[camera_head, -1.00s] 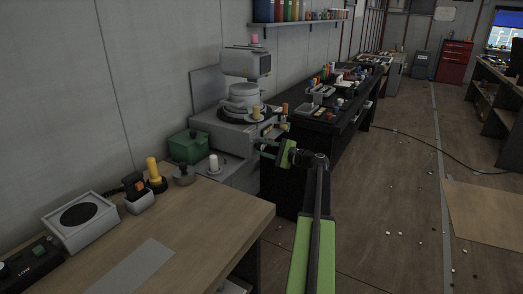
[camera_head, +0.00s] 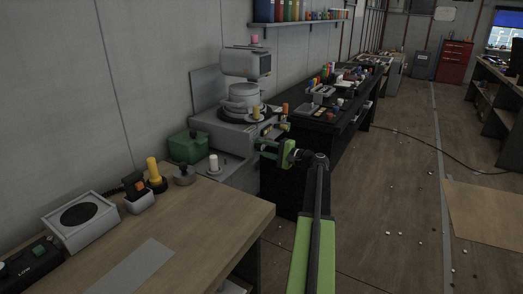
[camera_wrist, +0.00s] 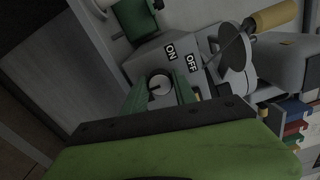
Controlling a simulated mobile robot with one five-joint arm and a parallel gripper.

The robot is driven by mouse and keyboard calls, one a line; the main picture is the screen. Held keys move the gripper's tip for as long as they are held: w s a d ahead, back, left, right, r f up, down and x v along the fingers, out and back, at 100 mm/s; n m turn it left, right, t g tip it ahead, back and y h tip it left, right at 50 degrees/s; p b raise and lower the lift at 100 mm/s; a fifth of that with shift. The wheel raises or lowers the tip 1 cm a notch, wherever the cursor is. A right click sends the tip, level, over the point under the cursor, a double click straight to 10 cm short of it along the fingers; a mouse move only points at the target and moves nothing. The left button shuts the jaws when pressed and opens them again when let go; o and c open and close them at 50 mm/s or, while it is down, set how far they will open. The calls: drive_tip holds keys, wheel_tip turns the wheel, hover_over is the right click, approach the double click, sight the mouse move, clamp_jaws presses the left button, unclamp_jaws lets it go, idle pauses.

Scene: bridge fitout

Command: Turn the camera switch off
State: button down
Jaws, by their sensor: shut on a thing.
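The switch is a round grey knob (camera_wrist: 160,84) with a dark mark, on a light grey housing (camera_wrist: 150,57) in the wrist view. ON and OFF labels (camera_wrist: 180,58) stand beside it. I cannot tell which label the knob points to. My gripper (camera_wrist: 159,92) has its green fingers on either side of the knob and is shut on it. In the head view my gripper (camera_head: 263,149) reaches the front of the grey machine (camera_head: 222,131); the knob is too small to make out there.
A lever with a tan handle (camera_wrist: 273,16) rises near the labels. A green box (camera_head: 188,147) and a white-topped post (camera_head: 213,162) stand left of my gripper. The wooden bench (camera_head: 215,213) is in front, and a crowded black table (camera_head: 325,122) is behind. Open floor lies right.

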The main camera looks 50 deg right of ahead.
drive_tip(key=shift+a+f, duration=0.1)
drive_tip(key=shift+a, duration=0.05)
drive_tip(key=c, duration=1)
unclamp_jaws()
drive_tip(key=v, duration=1.7)
drive_tip(key=shift+s, duration=0.25)
